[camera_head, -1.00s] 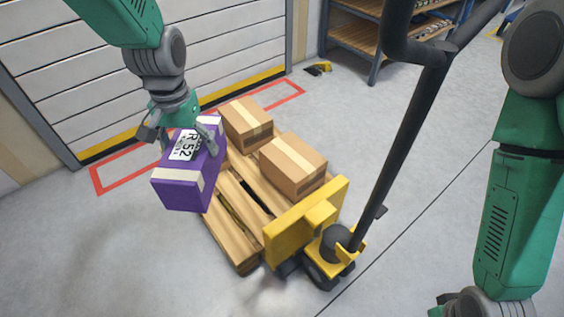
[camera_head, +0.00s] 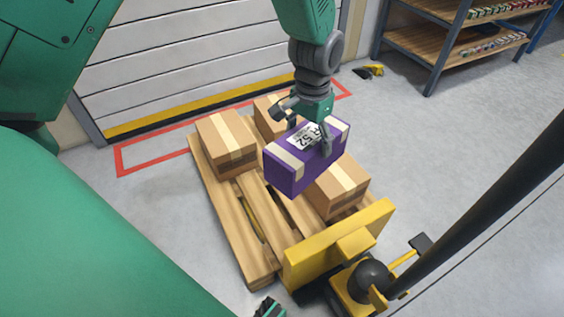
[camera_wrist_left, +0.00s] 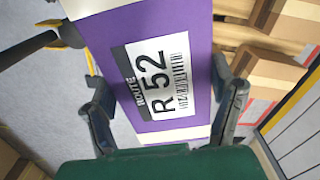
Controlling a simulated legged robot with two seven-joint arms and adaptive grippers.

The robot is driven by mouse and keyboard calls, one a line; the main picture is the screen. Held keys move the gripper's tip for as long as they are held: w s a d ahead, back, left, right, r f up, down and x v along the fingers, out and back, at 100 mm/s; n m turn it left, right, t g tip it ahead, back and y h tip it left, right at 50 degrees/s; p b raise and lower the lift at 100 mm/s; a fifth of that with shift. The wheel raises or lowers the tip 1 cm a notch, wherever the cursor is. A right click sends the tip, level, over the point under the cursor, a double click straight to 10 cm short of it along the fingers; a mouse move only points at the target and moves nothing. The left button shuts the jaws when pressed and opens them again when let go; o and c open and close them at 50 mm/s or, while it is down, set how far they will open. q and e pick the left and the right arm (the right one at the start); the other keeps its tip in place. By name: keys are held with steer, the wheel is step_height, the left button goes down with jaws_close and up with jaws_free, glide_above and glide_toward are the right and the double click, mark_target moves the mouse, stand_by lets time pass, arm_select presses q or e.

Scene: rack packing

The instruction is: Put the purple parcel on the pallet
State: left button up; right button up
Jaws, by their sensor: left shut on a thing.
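The purple parcel (camera_head: 292,172) has cream tape bands and a white "R 52" route label. My left gripper (camera_head: 308,130) is shut on it from above, with fingers on opposite sides. It hangs over the wooden pallet (camera_head: 232,222), in front of part of the right carton. In the left wrist view the parcel (camera_wrist_left: 195,22) fills the middle between the fingers of my left gripper (camera_wrist_left: 158,95). The pallet carries a left carton (camera_head: 225,145), a back carton (camera_head: 268,113) and a right carton (camera_head: 338,188).
A yellow pallet jack (camera_head: 340,245) with a dark handle (camera_head: 490,212) stands at the pallet's near right end. A shelf rack (camera_head: 440,45) is at the back right. A shutter door (camera_head: 190,65) is behind. A bare pallet strip shows front left, partly visible below the parcel.

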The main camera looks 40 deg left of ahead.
arm_select(q)
steer(key=a+f+m, duration=0.1)
steer(key=f+m, duration=0.1)
steer(key=w+f+m, duration=0.1)
steer(key=f+m, duration=0.1)
steer(key=f, duration=0.1)
steer(key=a+f+m, duration=0.1)
steer(key=f+m, duration=0.1)
steer(key=f, duration=0.1)
steer(key=shift+w+a+f, duration=0.15)
steer(key=shift+a+f, duration=0.1)
steer(key=shift+a, duration=0.05)
steer(key=s+a+f+m+b, duration=0.1)
steer(key=a+f+m, duration=0.3)
steer(key=f, duration=0.7)
steer(key=s+a+f+m+b, duration=0.2)
steer(key=a+f+m, duration=0.3)
steer(key=f, duration=0.6)
steer(key=s+a+f+m+b, duration=0.2)
steer(key=a+f+m, duration=0.3)
steer(key=f, duration=0.6)
steer(key=shift+s+m, duration=0.55)
steer(key=shift+m, duration=0.25)
steer(key=o, duration=1.6)
steer(key=shift+o, duration=0.2)
